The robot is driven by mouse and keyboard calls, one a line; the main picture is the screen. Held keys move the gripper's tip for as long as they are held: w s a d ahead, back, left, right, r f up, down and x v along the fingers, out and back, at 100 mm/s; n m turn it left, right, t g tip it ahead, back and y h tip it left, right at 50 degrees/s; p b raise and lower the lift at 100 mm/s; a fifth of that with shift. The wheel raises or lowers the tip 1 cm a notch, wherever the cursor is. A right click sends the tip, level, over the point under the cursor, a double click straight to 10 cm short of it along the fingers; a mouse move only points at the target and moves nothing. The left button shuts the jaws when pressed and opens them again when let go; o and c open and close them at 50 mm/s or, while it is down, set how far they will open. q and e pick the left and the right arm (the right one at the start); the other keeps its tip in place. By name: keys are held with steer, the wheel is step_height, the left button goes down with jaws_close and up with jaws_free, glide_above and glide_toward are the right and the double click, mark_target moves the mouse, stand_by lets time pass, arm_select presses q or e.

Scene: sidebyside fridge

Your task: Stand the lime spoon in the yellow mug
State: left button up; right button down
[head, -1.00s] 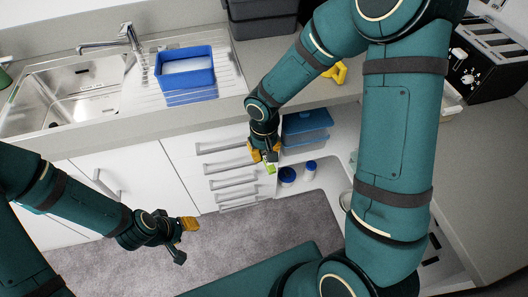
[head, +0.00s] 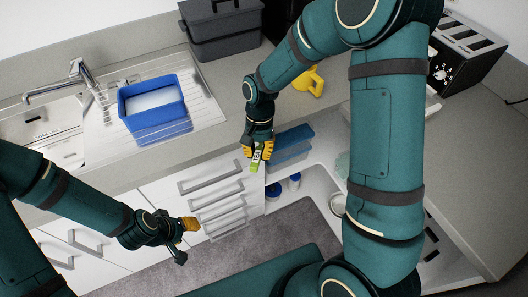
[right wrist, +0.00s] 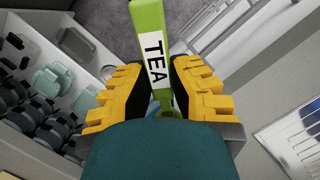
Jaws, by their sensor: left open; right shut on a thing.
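The lime spoon (head: 257,159) is held in my right gripper (head: 257,149), in front of the counter edge, above the open shelves. In the right wrist view the lime spoon (right wrist: 149,25) runs up between the yellow fingers of the right gripper (right wrist: 158,98), with a white label reading TEA. The yellow mug (head: 311,82) stands on the counter, behind and to the right of the right gripper, partly hidden by my right arm. My left gripper (head: 184,241) is open and empty, in front of the drawers.
A blue tub (head: 153,118) stands on the drainer beside the sink (head: 45,130). A dark grey toolbox (head: 222,30) is at the back. A black toaster (head: 462,60) stands at the right. Counter beside the mug is partly clear.

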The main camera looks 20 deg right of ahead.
steer(key=w+d+r+m+t+y+p, duration=0.1)
steer(key=w+d+r+m+t+y, duration=0.25)
steer(key=w+r+m+y, duration=0.35)
steer(key=w+d+r+m+t+y+p, duration=0.1)
steer(key=w+d+r+m+t+y, duration=0.15)
steer(key=w+r+m+t, duration=0.45)
steer(key=w+d+r+m+t+h, duration=0.3)
steer(key=w+d+m+t, duration=0.2)
steer(key=w+d+m, duration=0.3)
steer(key=d+r+m+t+h, duration=0.2)
steer(key=d+m+h, duration=0.1)
steer(key=d, duration=0.4)
steer(key=d+r+m+t+h, duration=0.2)
steer(key=d+m+t+h, duration=0.15)
steer(key=d, duration=0.35)
arm_select(q)
steer(key=shift+s+d+f+b, duration=0.1)
steer(key=shift+s+f+b, duration=0.1)
steer(key=shift+f+b, duration=0.9)
steer(key=shift+s+d+f+b, duration=0.1)
steer(key=shift+s+f+b, duration=0.1)
steer(key=shift+f+b, duration=0.95)
steer(key=shift+s+f+b, duration=0.2)
steer(key=shift+f+b, duration=0.4)
steer(key=shift+b, duration=0.95)
arm_select(e)
step_height(320, 180, down, 13)
steer(key=shift+w+g, duration=0.3)
